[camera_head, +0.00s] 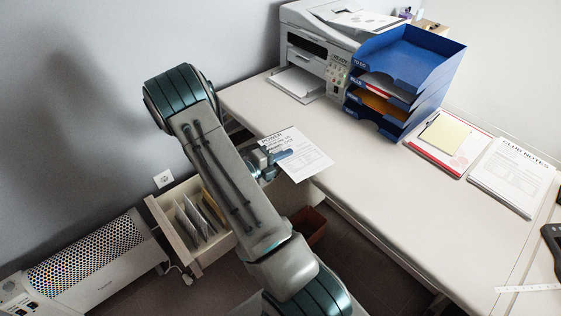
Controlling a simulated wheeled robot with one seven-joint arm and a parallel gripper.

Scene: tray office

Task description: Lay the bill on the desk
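The bill (306,163), a white printed sheet headed "POWER", is at the left edge of the desk (330,125). My gripper (283,155) is shut on the left side of the bill, with one bluish finger over its top face. My arm comes in from the left and hides part of the gripper. The sheet looks flat and overlaps the desk surface in the picture. I cannot tell whether it touches the desk.
A printer (325,55) and a blue tray stack (425,80) stand at the back. A red-edged folder (422,148) and a "CLUB NOTES" sheet (512,175) lie at the right. An open drawer (187,250) with files is below left. The desk's middle is clear.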

